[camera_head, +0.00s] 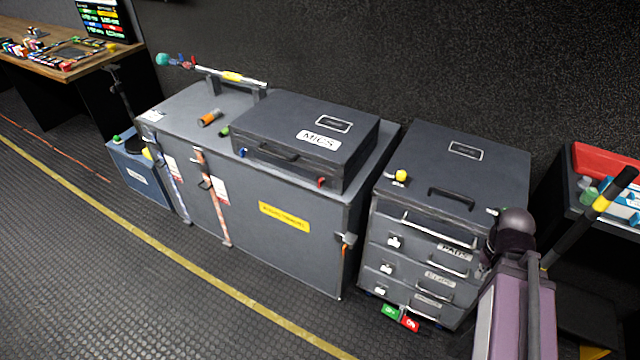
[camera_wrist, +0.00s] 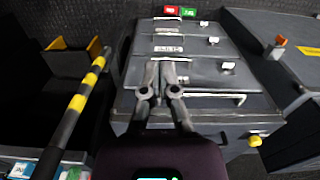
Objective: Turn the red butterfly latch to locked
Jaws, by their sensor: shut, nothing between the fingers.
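A small red latch (camera_head: 321,182) is on the front of the dark MICS case (camera_head: 262,128), near its right end. Its exact turn angle is too small to tell. A blue latch (camera_head: 242,152) is at the left end of the same front. My gripper (camera_wrist: 161,68) is shut and empty in the wrist view, in front of the drawer case (camera_wrist: 140,103). In the head view my arm is at the lower right, in front of the drawer case's right side, and its fingertips are hidden. The red latch is not visible in the wrist view.
The MICS case lies on a big grey case (camera_head: 280,245) with a yellow label. The drawer case (camera_head: 480,165) stands to its right, with a yellow knob (camera_head: 401,176) on top. A black-and-yellow pole (camera_head: 600,205) is at the right.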

